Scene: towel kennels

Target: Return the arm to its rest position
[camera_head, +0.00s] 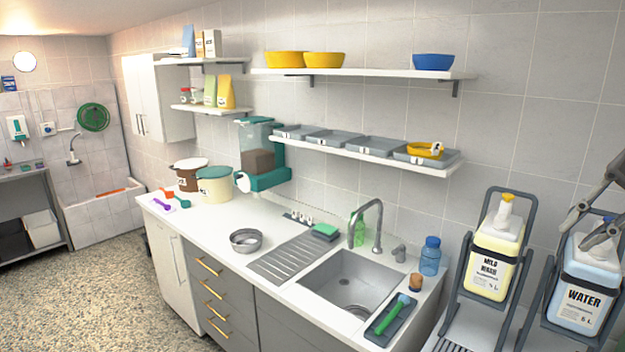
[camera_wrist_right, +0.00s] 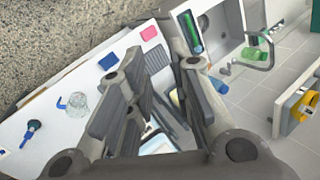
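My right gripper (camera_head: 588,230) is at the right edge of the head view, in front of the upper part of the jug labelled WATER (camera_head: 583,293). Its two fingers are apart, with nothing seen held between them. In the right wrist view the gripper (camera_wrist_right: 160,85) also shows its fingers spread, with parts of the jugs and their racks seen through the gap. The jug labelled MILD WASH (camera_head: 491,262) stands in a tilted dark rack to the left of the WATER jug. My left gripper is in neither view.
A counter with a sink (camera_head: 350,283) runs along the wall. A blue bottle (camera_head: 430,256) and a grey tray with a green brush (camera_head: 391,320) are by the sink. A shelf (camera_head: 375,160) holds grey bins.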

